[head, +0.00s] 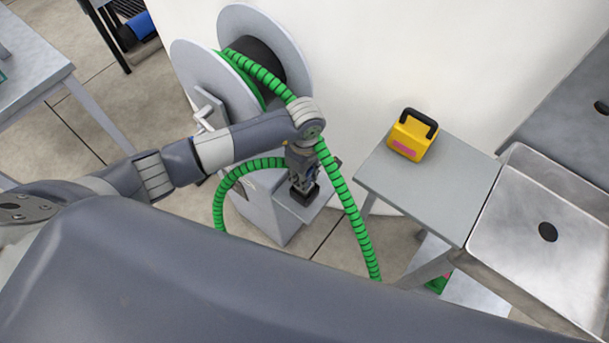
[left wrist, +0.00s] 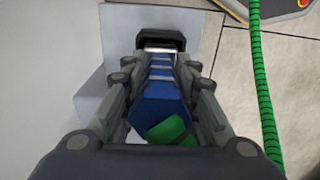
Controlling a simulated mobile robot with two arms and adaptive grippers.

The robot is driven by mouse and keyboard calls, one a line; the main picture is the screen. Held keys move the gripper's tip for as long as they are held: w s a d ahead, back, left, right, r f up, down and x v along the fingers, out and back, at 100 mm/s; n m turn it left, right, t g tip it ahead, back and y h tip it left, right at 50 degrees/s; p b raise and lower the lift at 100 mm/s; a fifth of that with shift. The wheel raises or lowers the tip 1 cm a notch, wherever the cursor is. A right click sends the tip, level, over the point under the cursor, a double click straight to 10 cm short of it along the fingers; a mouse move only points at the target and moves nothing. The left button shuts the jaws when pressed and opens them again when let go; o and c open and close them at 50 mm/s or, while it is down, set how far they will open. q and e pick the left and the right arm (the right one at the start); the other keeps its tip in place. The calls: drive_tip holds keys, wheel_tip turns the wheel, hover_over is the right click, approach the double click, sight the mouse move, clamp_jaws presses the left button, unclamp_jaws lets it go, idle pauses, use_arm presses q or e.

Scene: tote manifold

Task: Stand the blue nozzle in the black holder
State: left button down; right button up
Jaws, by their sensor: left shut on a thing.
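The blue nozzle (left wrist: 157,92) is between the fingers of my left gripper (left wrist: 164,68), which is shut on it. The green hose joins the nozzle's near end in the left wrist view. The nozzle's pale far end meets the black holder (left wrist: 162,37) in that view; I cannot tell how deep it sits. In the head view my left gripper (head: 303,177) points down over the black holder (head: 305,197), which is on a small grey shelf. The gripper mostly hides the nozzle there. My right gripper is not in view.
The green hose (head: 352,212) runs from a grey reel (head: 237,65) past my left wrist and loops around it. A grey side table (head: 432,190) holds a yellow box (head: 412,137) with a black handle. A metal sink (head: 510,222) stands at the right.

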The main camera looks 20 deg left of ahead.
use_arm(q)
drive_tip(key=shift+f, duration=0.45)
drive_tip(key=shift+f, duration=0.1)
drive_tip(key=c, duration=1.3)
unclamp_jaws()
wheel_tip(320, 180, up, 12)
drive_tip(key=shift+r+b, duration=0.15)
drive_tip(key=shift+b, duration=0.3)
